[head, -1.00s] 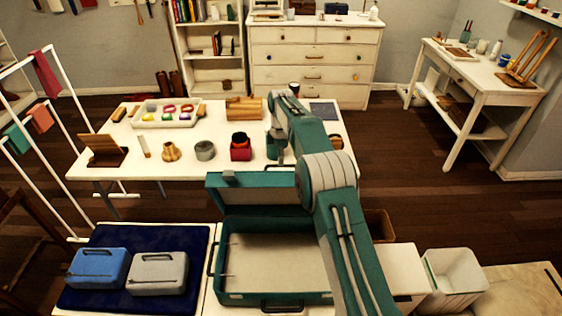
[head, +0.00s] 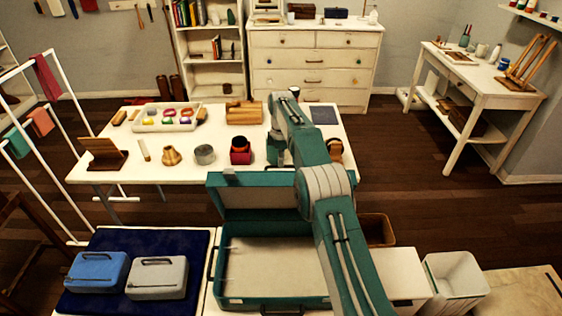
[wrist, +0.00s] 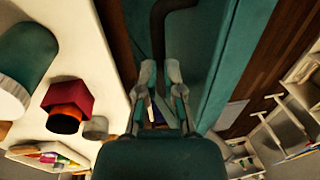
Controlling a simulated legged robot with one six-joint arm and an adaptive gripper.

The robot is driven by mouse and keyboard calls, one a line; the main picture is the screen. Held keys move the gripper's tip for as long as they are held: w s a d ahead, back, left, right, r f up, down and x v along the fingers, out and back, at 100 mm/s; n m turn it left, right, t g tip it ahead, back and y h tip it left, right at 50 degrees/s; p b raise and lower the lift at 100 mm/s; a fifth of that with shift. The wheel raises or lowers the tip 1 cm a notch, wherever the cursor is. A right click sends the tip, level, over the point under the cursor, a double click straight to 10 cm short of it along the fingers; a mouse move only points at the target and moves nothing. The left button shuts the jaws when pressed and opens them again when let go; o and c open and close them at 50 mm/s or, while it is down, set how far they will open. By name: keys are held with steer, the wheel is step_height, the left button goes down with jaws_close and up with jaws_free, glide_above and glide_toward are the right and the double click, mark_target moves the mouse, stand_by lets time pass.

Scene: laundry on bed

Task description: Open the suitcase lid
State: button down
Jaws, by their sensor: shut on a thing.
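The teal suitcase (head: 222,296) sits open on a white surface at the bottom middle of the head view, its pale inside empty. Its lid (head: 250,180) stands raised at the back, roughly upright. My arm crosses over the right part of the suitcase and lid. My gripper is hidden behind the lid and arm in the head view. In the wrist view my gripper (wrist: 160,68) has its fingers closed around a dark curved handle (wrist: 163,20), beside the teal lid (wrist: 222,60). The exact contact is partly hidden by the fingers.
A white table (head: 120,177) behind the lid bears a red box (head: 240,156), a grey tin (head: 204,154) and a tray (head: 165,126). Left of the suitcase, blue (head: 97,272) and grey (head: 157,278) cases lie on a navy mat (head: 140,243). A white bin (head: 455,277) stands right.

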steer(key=shift+s+d+f, duration=0.1)
steer(key=shift+s+f, duration=0.05)
steer(key=shift+f, duration=0.6)
steer(key=shift+s+f, duration=0.15)
steer(key=shift+f, duration=0.55)
steer(key=c, duration=0.8)
jaws_free()
steer(key=shift+o, duration=0.6)
steer(key=shift+w+f+g, duration=0.2)
steer(key=shift+f+g, duration=0.05)
steer(key=shift+g, duration=0.05)
steer(key=shift+w+r, duration=0.1)
steer(key=shift+r, duration=0.2)
steer(key=shift+r, duration=0.1)
